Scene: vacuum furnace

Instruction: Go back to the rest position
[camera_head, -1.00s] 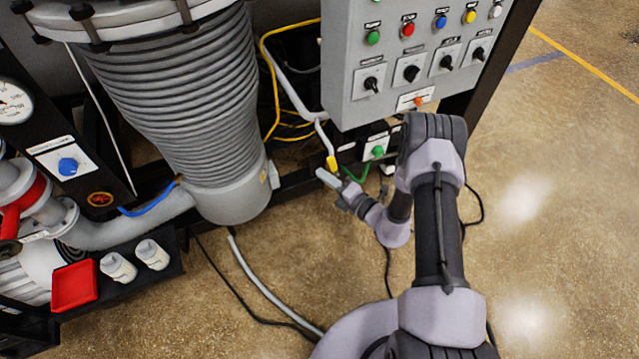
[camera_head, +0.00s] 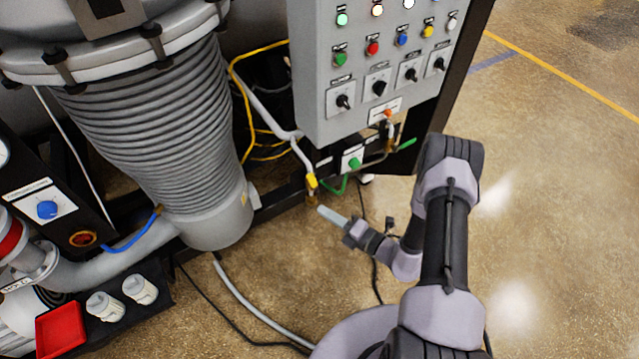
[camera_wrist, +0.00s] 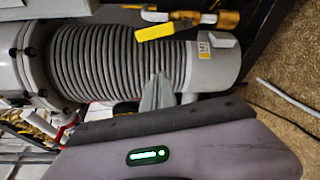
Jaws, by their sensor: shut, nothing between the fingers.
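My gripper (camera_head: 332,215) is shut and empty. In the head view it points left, in front of the furnace frame below the control box (camera_head: 350,125). Its tips appear close to the yellow-handled valve (camera_head: 311,181) but apart from it. My arm is bent in the right half of that view. In the wrist view the shut fingers (camera_wrist: 157,92) stand against the ribbed grey column (camera_wrist: 110,60), with the yellow handle (camera_wrist: 175,28) above them.
The ribbed column (camera_head: 160,120) stands at left. A red tray (camera_head: 60,330) and two white containers (camera_head: 140,289) lie lower left. A green-handled valve (camera_head: 407,143) is near my arm. Hose and cables (camera_head: 250,312) lie on the floor. Open floor (camera_head: 560,200) extends at right.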

